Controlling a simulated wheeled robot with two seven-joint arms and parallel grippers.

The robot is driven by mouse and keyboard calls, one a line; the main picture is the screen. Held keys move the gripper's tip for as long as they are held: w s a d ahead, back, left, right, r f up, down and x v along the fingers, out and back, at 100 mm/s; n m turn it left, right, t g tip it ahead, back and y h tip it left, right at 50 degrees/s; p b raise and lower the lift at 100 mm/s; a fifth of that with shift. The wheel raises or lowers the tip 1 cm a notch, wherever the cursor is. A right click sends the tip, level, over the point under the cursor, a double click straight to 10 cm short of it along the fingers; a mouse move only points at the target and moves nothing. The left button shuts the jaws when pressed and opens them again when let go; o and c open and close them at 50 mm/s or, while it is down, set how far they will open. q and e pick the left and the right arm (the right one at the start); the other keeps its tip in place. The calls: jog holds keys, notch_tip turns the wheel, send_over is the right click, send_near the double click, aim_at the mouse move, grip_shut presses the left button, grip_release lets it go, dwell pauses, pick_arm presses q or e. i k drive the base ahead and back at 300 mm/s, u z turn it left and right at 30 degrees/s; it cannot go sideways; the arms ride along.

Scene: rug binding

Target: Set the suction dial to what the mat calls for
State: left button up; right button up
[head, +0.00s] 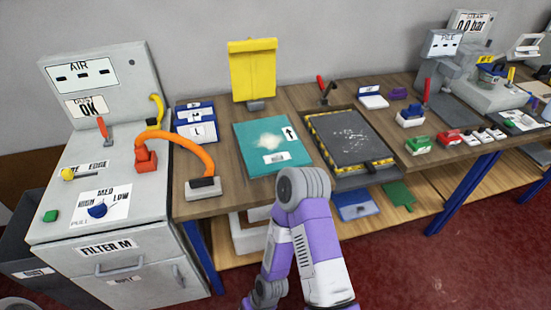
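The suction dial is a blue knob (97,210) on a white plate marked HIGH, MED and LOW, on the sloped top of a grey cabinet (150,205) at the left; its pointer is too small to read. A teal mat (250,135) lies on the bench with a pale dusty patch, a black arrow and a small white label (276,158), unreadable here. A dark mat or plate (372,148) with a pale speckled patch lies inside a yellow-black striped border. One purple-grey arm of mine rises at the bottom centre, bent at its joint. Neither gripper shows.
An orange hose (198,152) arches from the cabinet to a grey nozzle (203,188) on the bench. The cabinet also bears a yellow-knobbed lever (68,174) and a green button (50,216). A yellow board (252,72) stands behind the teal mat. Grey machines stand at right.

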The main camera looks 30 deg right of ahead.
aim_at(99, 211)
jog(key=u, duration=0.55)
jog(key=k, duration=0.65)
jog(key=u, duration=1)
jog(key=i, duration=1.55)
jog(key=z, duration=0.85)
